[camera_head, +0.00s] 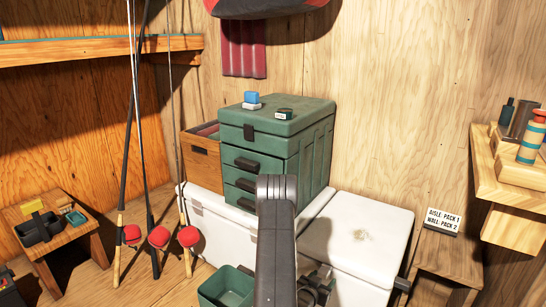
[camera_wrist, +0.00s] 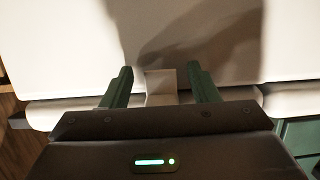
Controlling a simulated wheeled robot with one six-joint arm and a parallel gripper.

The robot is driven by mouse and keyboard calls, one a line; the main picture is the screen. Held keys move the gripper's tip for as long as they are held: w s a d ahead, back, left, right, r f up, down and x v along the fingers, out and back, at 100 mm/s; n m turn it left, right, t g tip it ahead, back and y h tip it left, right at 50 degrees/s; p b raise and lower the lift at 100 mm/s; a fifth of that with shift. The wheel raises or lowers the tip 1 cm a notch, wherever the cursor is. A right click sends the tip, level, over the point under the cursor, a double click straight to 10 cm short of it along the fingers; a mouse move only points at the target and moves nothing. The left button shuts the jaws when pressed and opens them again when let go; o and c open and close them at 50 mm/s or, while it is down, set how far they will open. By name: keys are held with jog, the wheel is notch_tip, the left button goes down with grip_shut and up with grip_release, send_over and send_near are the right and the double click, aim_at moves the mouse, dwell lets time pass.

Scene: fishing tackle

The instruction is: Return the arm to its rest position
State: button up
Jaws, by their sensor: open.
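My gripper (camera_wrist: 160,72) shows in the wrist view with its two green fingers spread apart and nothing held between them. A pale block-like part (camera_wrist: 160,86) of the white cooler shows in the gap between the fingers; I cannot tell whether they touch it. In the head view my dark arm rises at the bottom centre in front of the white cooler (camera_head: 345,240), and my gripper is mostly hidden behind it.
A green bin (camera_head: 228,287) is low in front. Rods (camera_head: 130,150) lean at left; wooden shelves (camera_head: 515,190) stand right.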

jog(key=shift+s+f+t+h+b, duration=0.1)
jog(key=shift+f+t+h+b, duration=0.15)
jog(key=shift+t+h+b, duration=0.4)
jog(key=shift+r+t, duration=0.1)
jog(key=shift+t, duration=0.15)
